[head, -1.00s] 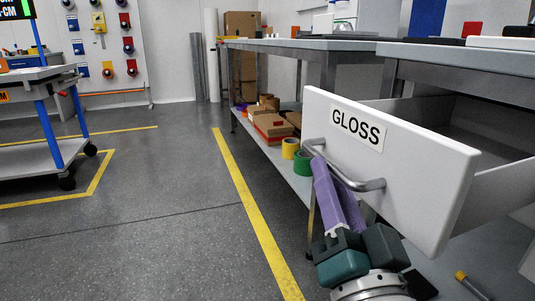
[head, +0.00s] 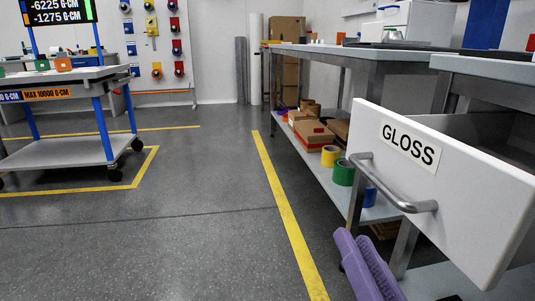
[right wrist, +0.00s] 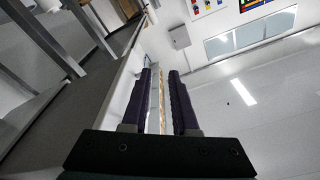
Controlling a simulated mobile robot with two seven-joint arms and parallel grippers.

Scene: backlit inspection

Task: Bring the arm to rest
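My right gripper (head: 353,237) has two purple fingers and is at the bottom of the head view, below and left of the handle (head: 392,187). It is apart from the handle. In the right wrist view the two fingers (right wrist: 160,75) stand apart with an empty gap between them. The white drawer front (head: 460,190), labelled GLOSS, stands pulled out of the bench. My left gripper is not in view.
The grey workbench (head: 350,51) runs along the right, with boxes and tape rolls on its lower shelf. A cart with blue posts (head: 60,152) stands at the left. The floor between, with a yellow line (head: 288,215), is clear.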

